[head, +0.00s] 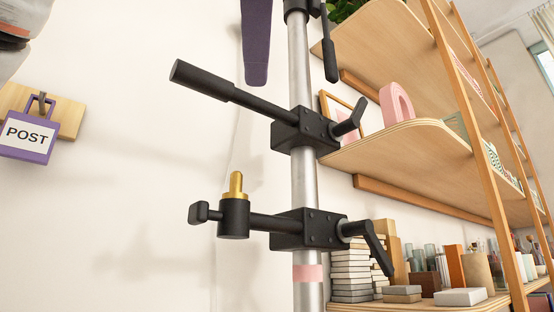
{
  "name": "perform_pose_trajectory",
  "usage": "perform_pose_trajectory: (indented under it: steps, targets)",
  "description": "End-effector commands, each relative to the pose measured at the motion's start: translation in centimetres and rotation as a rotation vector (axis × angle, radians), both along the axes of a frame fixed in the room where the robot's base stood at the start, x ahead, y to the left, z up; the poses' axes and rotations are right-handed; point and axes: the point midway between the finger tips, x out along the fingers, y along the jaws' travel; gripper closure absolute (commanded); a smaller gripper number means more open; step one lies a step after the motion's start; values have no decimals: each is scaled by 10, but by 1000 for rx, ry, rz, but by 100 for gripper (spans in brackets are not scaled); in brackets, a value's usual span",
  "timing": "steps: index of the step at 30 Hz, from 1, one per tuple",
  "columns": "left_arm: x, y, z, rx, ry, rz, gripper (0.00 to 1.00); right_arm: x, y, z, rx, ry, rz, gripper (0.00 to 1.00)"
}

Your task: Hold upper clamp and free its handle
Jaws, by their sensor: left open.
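A grey upright pole (299,75) carries several black clamps. The upper clamp (299,129), at mid-height in the head view, grips the pole, and a long black bar (210,84) runs from it up to the left. Its black lever handle (350,119) sticks out on the right, tilted up. A lower clamp (305,228) has a lever (378,248) angled down and a holder with a brass pin (236,187). My left gripper (16,32) shows only in part at the top left edge, open and well apart from the clamps. My right gripper is out of view.
Another clamp (298,6) is cut off at the top. A purple strip-like thing (256,45) hangs left of the pole. A purple POST tag (27,137) hangs on the left wall. Wooden shelves (400,146) stand close on the right. Space left of the clamps looks clear.

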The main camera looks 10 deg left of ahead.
Motion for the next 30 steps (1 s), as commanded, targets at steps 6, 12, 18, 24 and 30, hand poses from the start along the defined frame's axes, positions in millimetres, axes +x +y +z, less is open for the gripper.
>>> perform_pose_trajectory:
  steps: [6,12,18,24,30]
  targets:
    - [23,4,3,-1,4,-2,58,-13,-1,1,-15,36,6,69]
    - [47,9,4,-2,4,-2,58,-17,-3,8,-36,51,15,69]
    - [71,13,5,-1,5,-2,58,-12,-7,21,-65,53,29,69]
    - [94,18,0,-4,4,0,58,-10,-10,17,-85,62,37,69]
    - [115,22,0,-4,2,-1,58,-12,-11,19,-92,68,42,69]
